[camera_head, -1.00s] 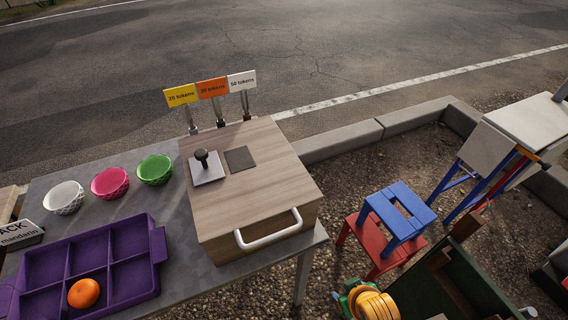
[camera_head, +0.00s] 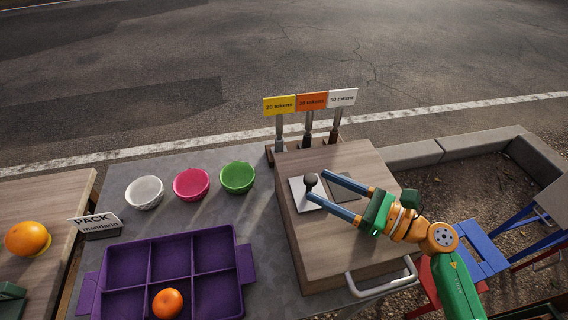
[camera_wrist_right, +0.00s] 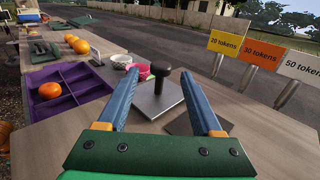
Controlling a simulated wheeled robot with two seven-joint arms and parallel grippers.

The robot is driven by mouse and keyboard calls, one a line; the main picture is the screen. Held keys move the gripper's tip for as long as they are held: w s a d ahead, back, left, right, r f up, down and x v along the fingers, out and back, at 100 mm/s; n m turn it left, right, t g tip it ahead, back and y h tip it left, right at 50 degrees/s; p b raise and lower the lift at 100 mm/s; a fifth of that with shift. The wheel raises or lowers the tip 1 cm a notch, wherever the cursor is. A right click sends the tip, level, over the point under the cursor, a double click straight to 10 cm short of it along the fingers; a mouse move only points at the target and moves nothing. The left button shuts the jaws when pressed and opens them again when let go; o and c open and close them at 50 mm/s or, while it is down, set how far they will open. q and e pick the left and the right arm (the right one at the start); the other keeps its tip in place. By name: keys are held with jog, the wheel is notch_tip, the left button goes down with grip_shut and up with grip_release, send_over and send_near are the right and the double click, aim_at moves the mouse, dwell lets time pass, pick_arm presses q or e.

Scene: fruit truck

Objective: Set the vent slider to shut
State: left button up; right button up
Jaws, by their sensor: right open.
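The vent slider looks to be the black knob (camera_head: 310,180) on a pale metal plate (camera_head: 298,202) set in the top of the wooden box (camera_head: 318,238). A dark square (camera_head: 345,187) lies beside the plate, to its right. My right gripper (camera_head: 317,186) is open over the box top, its blue fingers pointing left toward the knob. In the right wrist view the knob (camera_wrist_right: 160,70) stands upright ahead, between the lines of the two fingers (camera_wrist_right: 158,88). Whether a finger touches the knob I cannot tell. My left gripper is not in view.
Token signs (camera_head: 311,102) stand behind the box. White, pink and green bowls (camera_head: 238,177) and a purple tray (camera_head: 245,262) holding a mandarin (camera_head: 167,303) are to the left. A PACK sign (camera_head: 97,224) stands beside the tray.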

aim_at(312, 178)
jog(key=shift+w+a+r+p, duration=0.15)
jog(key=shift+a+r+p, duration=0.25)
jog(key=shift+r+p, duration=0.25)
jog(key=x, duration=0.3)
jog(key=shift+w+a+f+p, duration=0.1)
jog(key=shift+w+f+p, duration=0.05)
jog(key=shift+f+p, duration=0.2)
jog(key=shift+w+a+f, duration=0.1)
jog(key=shift+a, duration=0.05)
jog(key=shift+d, duration=0.3)
jog(key=c, duration=1)
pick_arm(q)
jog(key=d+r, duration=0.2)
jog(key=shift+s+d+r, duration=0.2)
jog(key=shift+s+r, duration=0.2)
pick_arm(e)
grip_shut()
